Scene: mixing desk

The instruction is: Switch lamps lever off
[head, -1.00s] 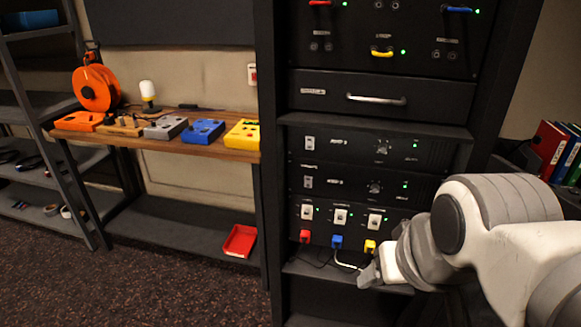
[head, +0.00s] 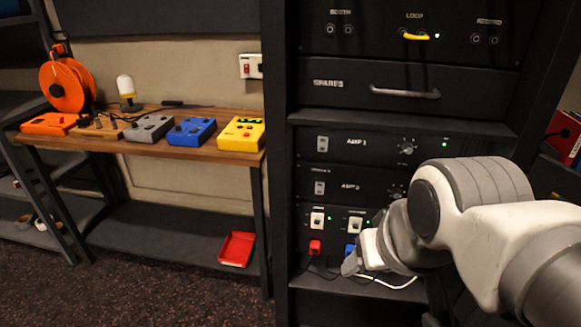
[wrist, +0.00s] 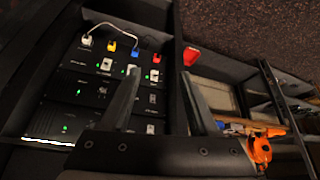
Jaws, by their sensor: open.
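The power strip panel low in the rack carries white levers, one above the red plug (head: 317,220) and one above the blue plug (head: 355,224). Their labels are too small to read, so I cannot tell which is the lamps lever. Green lights show beside both. My arm hides the panel's right part. In the wrist view the panel appears inverted, with three levers, the middle one (wrist: 131,69) partly near a finger. My gripper (head: 352,264) is open and empty, in front of the panel's lower edge; its two fingers also show in the wrist view (wrist: 161,62).
Two amp units (head: 352,146) and a drawer with a bar handle (head: 404,92) sit above the panel. A white cable (head: 395,284) lies below it. A wooden bench (head: 165,150) with colored boxes and a red tray (head: 237,248) stand left.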

